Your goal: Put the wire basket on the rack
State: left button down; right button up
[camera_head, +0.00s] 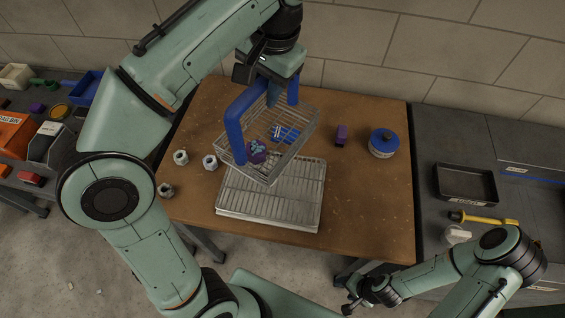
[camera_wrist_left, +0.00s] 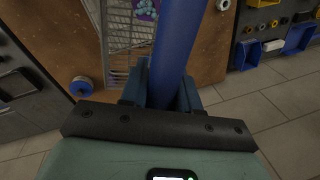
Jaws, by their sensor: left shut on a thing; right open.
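The wire basket (camera_head: 309,122) has a tall blue handle (camera_head: 233,122) and holds a purple piece with light blue marks (camera_head: 256,151) and a blue piece (camera_head: 286,134). My left gripper (camera_head: 273,88) is shut on the handle's top bar. In the left wrist view its fingers (camera_wrist_left: 160,92) grip the blue bar (camera_wrist_left: 176,45), and part of the basket (camera_wrist_left: 120,25) shows beyond. The silver wire rack (camera_head: 265,207) lies on the table. The basket overlaps its far part in the head view and seems held above it, turned at an angle. My right gripper (camera_head: 354,300) is open and empty at the lower right, away from the rack.
The brown table (camera_head: 375,200) bears several nuts (camera_head: 210,162) left of the rack, a purple block (camera_head: 341,135) and a blue-lidded round tin (camera_head: 383,143) at right. A grey bench with a dark tray (camera_head: 466,184) and yellow-handled hammer (camera_head: 485,218) stands right. Bins stand far left.

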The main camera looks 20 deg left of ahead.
pick_arm(q)
jog(key=shift+w, duration=0.2)
jog(key=b, duration=0.3)
send_over(269, 138)
jog(key=f, duration=0.9)
jog(key=shift+s+f, duration=0.1)
jog(key=shift+s, duration=0.3)
jog(key=f, duration=0.2)
jog(key=f+b, duration=0.1)
jog(key=f, duration=0.3)
jog(key=shift+w+b, duration=0.3)
jog(key=shift+w, duration=0.05)
jog(key=shift+f+b, duration=0.45)
jog(key=shift+f, duration=1.85)
pick_arm(e)
jog(key=s+f, duration=0.6)
jog(key=f, duration=0.1)
jog(key=shift+f+g, duration=0.15)
jog(key=shift+g, duration=0.25)
pick_arm(q)
jog(key=shift+f, duration=0.2)
jog(key=c, duration=0.8)
grip_release()
pick_arm(e)
jog(key=shift+s, duration=0.1)
pick_arm(q)
jog(key=shift+r, duration=0.1)
